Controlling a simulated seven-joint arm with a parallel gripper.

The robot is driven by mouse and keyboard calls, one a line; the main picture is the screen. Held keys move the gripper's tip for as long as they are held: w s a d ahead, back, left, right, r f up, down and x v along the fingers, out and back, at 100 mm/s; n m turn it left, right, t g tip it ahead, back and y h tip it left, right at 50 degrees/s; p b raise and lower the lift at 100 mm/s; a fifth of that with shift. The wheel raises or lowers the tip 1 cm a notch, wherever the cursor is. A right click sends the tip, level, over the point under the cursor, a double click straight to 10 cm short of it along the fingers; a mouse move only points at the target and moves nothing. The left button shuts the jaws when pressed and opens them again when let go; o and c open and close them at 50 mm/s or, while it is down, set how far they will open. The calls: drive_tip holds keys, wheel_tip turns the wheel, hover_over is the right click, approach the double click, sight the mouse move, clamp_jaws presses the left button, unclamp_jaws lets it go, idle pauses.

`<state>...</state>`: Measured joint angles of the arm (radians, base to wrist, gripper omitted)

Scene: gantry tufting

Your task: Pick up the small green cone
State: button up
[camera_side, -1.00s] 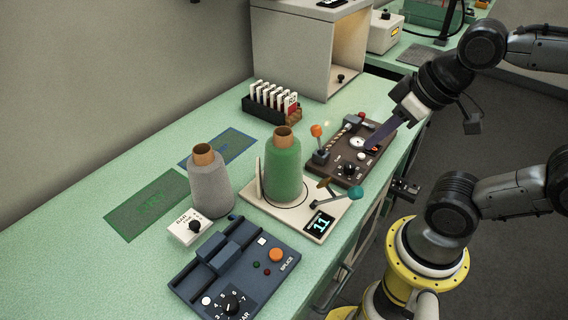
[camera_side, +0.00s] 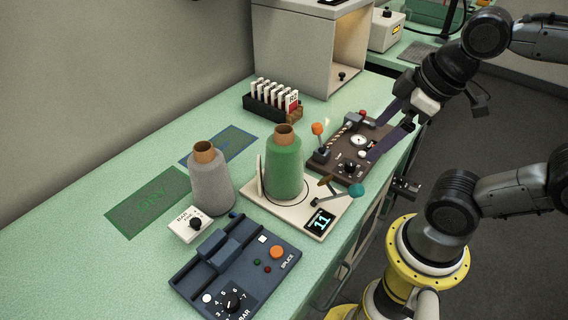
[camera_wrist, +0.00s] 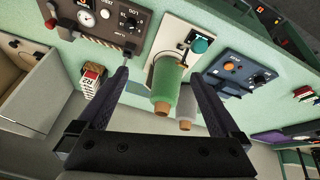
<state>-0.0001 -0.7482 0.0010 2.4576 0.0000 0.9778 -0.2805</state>
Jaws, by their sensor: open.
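The green cone (camera_side: 284,168) is a green yarn package with a brown tube top. It stands upright on a cream stand (camera_side: 325,236) with a digital readout of 11. In the wrist view, the green cone (camera_wrist: 168,78) shows between and beyond the fingers. My gripper (camera_side: 376,139) is open and empty, with its two dark fingers spread. It is over the brown control panel, to the right of and behind the cone in the side view. The fingers are apart from the cone.
A grey cone (camera_side: 211,188) stands close left of the green one. A teal-knobbed lever (camera_side: 354,192) juts from the stand's right. The brown panel (camera_side: 350,165) has an orange-knobbed lever (camera_side: 317,129). A blue splicer box (camera_side: 232,280) sits in front. A card rack (camera_side: 272,108) is behind.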

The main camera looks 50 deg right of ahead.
drive_tip(key=w+r+n+g, duration=0.2)
drive_tip(key=w+r+n, duration=0.2)
drive_tip(key=r+n, duration=0.3)
drive_tip(key=n+g, duration=0.3)
drive_tip(key=n, duration=0.5)
hover_over(284, 144)
drive_tip(key=d, duration=0.2)
drive_tip(key=f, duration=0.5)
drive_tip(key=w+f, duration=0.1)
drive_tip(key=f, duration=0.2)
drive_tip(key=shift+a+f, duration=0.1)
drive_tip(key=shift+f, duration=0.25)
wheel_tip(284, 144, down, 6)
drive_tip(key=shift+w+a+f, duration=0.1)
drive_tip(key=c, duration=1.6)
